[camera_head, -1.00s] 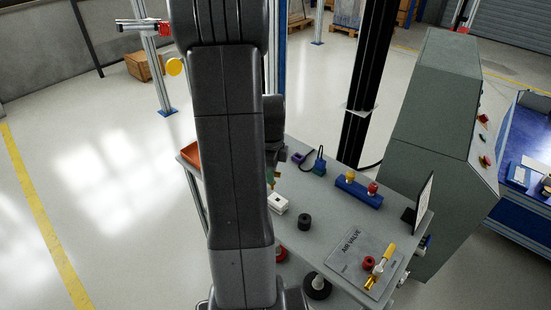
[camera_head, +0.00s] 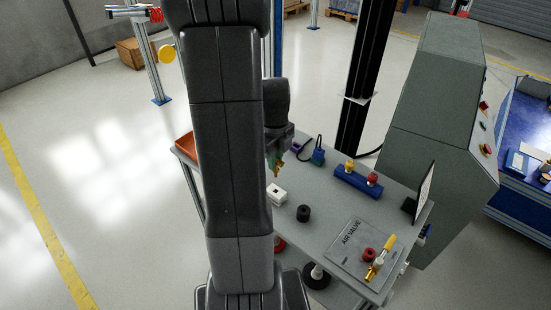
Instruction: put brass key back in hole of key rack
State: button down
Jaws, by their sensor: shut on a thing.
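My gripper (camera_head: 275,162) shows just right of my arm, over the left part of the grey table. It is shut on a small brass-coloured piece, the brass key (camera_head: 278,172), which hangs below the jaws. My arm hides part of the gripper, and the key's full shape is too small to tell. The key rack looks to be the blue block (camera_head: 345,181) on the table, to the right of my gripper and apart from it. A yellow-topped and a red-topped piece stand in it. Its hole cannot be made out.
The grey table (camera_head: 325,213) carries a white block (camera_head: 276,194), a black cylinder (camera_head: 303,213), a blue-green item with a cable (camera_head: 318,156), and an air valve plate (camera_head: 349,242). An upright panel (camera_head: 425,190) stands at the right edge. A grey cabinet (camera_head: 430,150) stands behind.

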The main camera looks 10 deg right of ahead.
aim_at(275, 172)
jog(key=shift+f+b, duration=2.05)
jog(key=shift+f, duration=0.7)
jog(key=shift+f+b, duration=1.65)
jog(key=shift+f, duration=0.4)
jog(key=c, duration=1.3)
grip_release()
notch_tip(275, 172, up, 14)
jog(key=shift+f, duration=0.1)
